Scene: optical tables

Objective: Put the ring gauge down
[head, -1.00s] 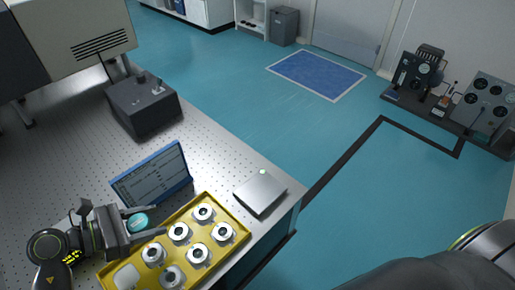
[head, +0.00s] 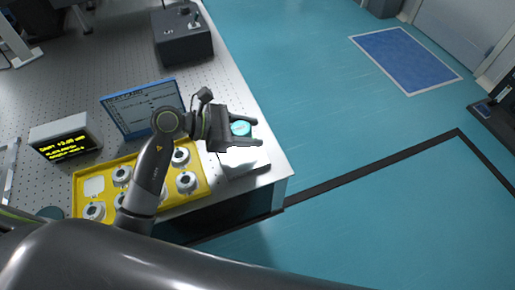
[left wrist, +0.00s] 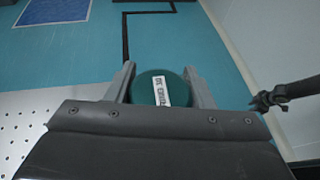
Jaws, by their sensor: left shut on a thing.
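The ring gauge, a teal disc (head: 240,128), sits between the fingers of my left gripper (head: 243,130). In the left wrist view the disc (left wrist: 161,88) shows a white label with dark print, and both fingers touch its sides. My left gripper is shut on it, above or near the silver flat box (head: 245,163) at the table's right corner. I cannot tell whether the disc touches the box. My right gripper is not in view.
A yellow tray (head: 172,207) with several white ring-shaped parts stands left of the box. Behind it are a tilted blue-framed screen (head: 143,108), a small display with yellow text (head: 64,140) and a dark box (head: 183,38). The table's right edge drops to teal floor.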

